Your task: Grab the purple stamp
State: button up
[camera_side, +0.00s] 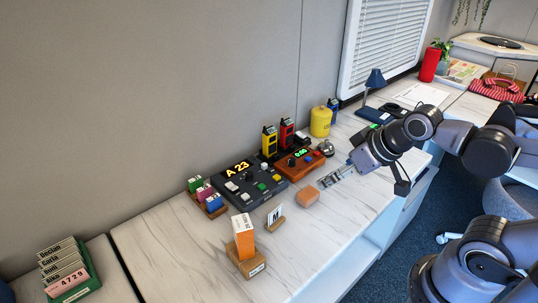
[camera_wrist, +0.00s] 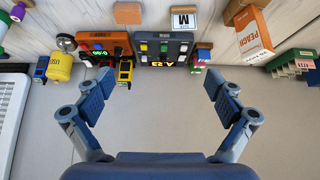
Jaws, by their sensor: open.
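My gripper (camera_side: 326,180) is over the counter, right of the panel and well apart from the stamps. In the wrist view my gripper (camera_wrist: 158,80) has its two fingers spread wide with nothing between them.
The dark panel (camera_side: 250,184) with a lit display and a brown box with buttons (camera_side: 298,164) lie between gripper and stamps. Yellow and red handsets (camera_side: 269,141) stand behind. An orange carton (camera_side: 243,237) and a wooden block (camera_side: 306,196) stand in front. The front counter is mostly clear.

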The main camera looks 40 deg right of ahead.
jog(key=c, duration=0.6)
